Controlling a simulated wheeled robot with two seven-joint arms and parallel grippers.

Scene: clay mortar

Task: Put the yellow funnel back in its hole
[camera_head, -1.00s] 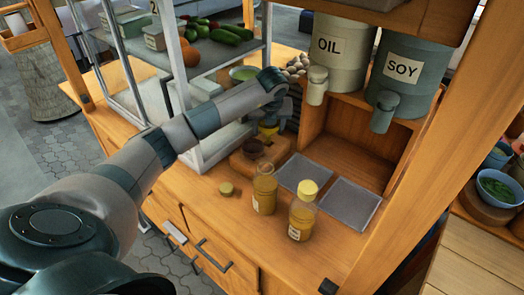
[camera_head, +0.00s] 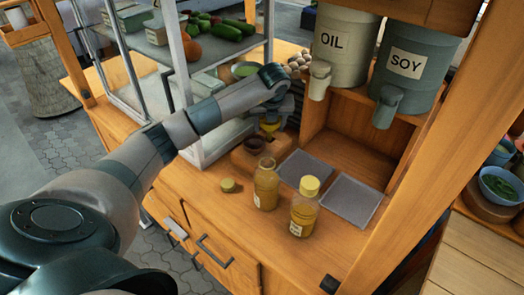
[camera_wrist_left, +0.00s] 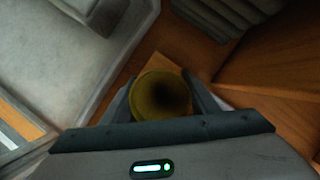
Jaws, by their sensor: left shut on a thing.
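The yellow funnel (camera_head: 270,127) is in my left gripper (camera_head: 275,118), which is shut on it at the back of the counter. In the left wrist view the funnel (camera_wrist_left: 161,96) shows its round, dark-centred mouth between the two fingers. The wooden block (camera_head: 240,160) stands just below and left of the funnel in the head view, with a dark brown round cup or funnel (camera_head: 254,144) in it. The yellow funnel's hole cannot be made out; the funnel's lower end is hidden. My right gripper is not in view.
An open bottle (camera_head: 265,187) and a yellow-capped bottle (camera_head: 304,208) stand in front of the block. A loose cap (camera_head: 228,185) lies left of them. Two grey mats (camera_head: 350,200) lie at right. A metal-framed shelf (camera_head: 185,95) stands close left; OIL (camera_head: 340,50) and SOY (camera_head: 408,65) canisters are above right.

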